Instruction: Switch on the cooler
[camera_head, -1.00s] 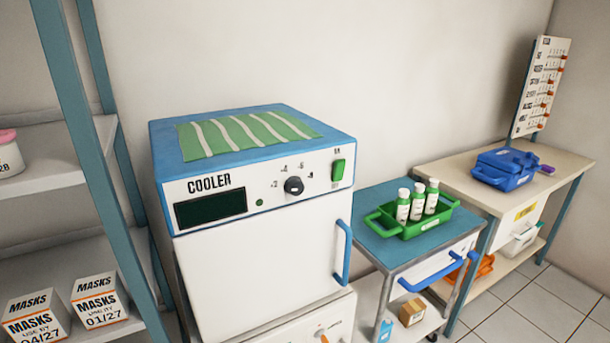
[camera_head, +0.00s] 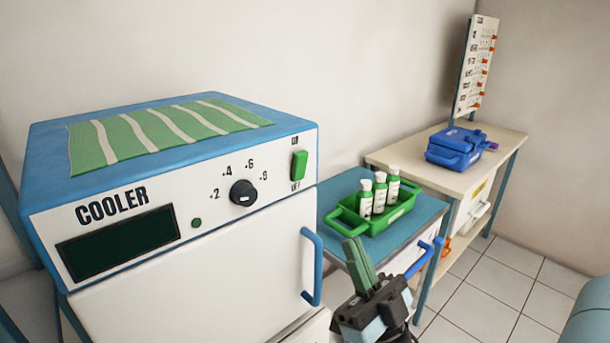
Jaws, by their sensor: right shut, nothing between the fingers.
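The cooler (camera_head: 220,245) is a white box with a blue top, at the left and middle of the head view. Its dark display (camera_head: 118,244) shows no digits. A black dial (camera_head: 243,192) is marked 2, 4, 6 and 9. A green rocker switch (camera_head: 299,166) sits at the panel's right end, with small labels above and below it. The cooler door is closed, with a blue handle (camera_head: 313,267). My right gripper (camera_head: 357,252) is shut and empty, its green fingers pointing up, right of the handle and below the switch. It appears apart from the cooler. My left gripper is not in view.
A green-and-white striped cloth (camera_head: 165,130) lies on the cooler. Beside it, a blue-topped cart (camera_head: 335,190) carries a green tray (camera_head: 394,214) with three bottles. A bench (camera_head: 405,158) behind holds a blue case (camera_head: 455,150). The space above the cooler is clear.

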